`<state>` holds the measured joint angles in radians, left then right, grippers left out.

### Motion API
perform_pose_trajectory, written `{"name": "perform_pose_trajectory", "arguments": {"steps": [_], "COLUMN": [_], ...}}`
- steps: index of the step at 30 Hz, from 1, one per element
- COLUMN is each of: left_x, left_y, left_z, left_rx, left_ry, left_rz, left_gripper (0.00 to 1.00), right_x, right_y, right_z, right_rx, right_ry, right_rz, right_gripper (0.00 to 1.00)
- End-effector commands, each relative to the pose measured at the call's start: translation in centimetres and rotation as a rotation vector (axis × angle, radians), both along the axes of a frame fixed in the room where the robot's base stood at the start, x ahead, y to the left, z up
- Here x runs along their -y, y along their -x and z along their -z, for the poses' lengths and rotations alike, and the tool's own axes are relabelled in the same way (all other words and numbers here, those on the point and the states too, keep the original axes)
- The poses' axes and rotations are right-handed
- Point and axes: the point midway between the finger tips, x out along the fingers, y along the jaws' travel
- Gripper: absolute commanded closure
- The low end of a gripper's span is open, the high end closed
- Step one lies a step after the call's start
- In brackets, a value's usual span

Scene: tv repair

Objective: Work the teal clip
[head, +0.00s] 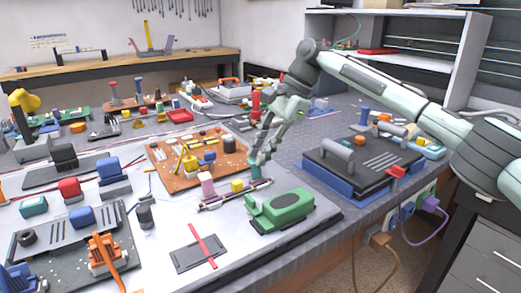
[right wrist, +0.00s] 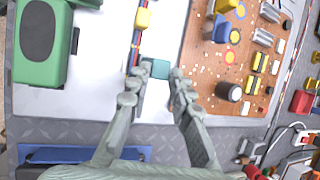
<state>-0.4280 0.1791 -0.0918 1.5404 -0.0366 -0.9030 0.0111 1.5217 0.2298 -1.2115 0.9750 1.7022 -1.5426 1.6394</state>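The teal clip (head: 255,171) sits on a thin bundle of coloured wires (head: 235,194) at the right side of the white mat. In the right wrist view the teal clip (right wrist: 160,69) lies between the fingertips of my right gripper (right wrist: 162,71), with a finger against each side. In the head view my right gripper (head: 262,157) reaches down to the clip from above and partly hides it. A yellow clip (head: 238,186) and a pink clip (head: 208,187) stand along the same wires. My left gripper is not in view.
A brown circuit board (head: 175,165) lies close on the left of the clip. A green block-shaped part (head: 281,210) stands in front. A blue-and-black unit (head: 350,165) stands to the right. Many loose parts crowd the left of the bench.

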Motion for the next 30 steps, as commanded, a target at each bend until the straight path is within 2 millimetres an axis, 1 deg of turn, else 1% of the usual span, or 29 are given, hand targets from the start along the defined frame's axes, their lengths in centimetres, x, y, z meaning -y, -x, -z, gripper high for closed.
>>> {"name": "perform_pose_trajectory", "arguments": {"steps": [1,3,14,23,30], "left_x": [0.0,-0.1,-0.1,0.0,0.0], "left_y": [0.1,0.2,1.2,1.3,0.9], "left_z": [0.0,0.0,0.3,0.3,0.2], "left_rx": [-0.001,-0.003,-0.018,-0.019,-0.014], "left_ry": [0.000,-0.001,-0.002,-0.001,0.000], "left_rz": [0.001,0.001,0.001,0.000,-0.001], "left_gripper": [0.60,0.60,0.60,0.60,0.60], "right_x": [0.0,0.0,0.2,0.9,1.6], "right_y": [-0.1,-0.1,0.2,1.2,2.2], "right_z": [-0.1,-0.1,-0.1,0.0,0.2], "right_rx": [0.002,0.003,0.039,0.190,0.335], "right_ry": [-0.002,-0.003,-0.031,-0.142,-0.246], "right_rz": [0.001,0.001,0.000,0.001,0.002], "right_gripper": [0.91,1.00,1.00,1.00,1.00]}}
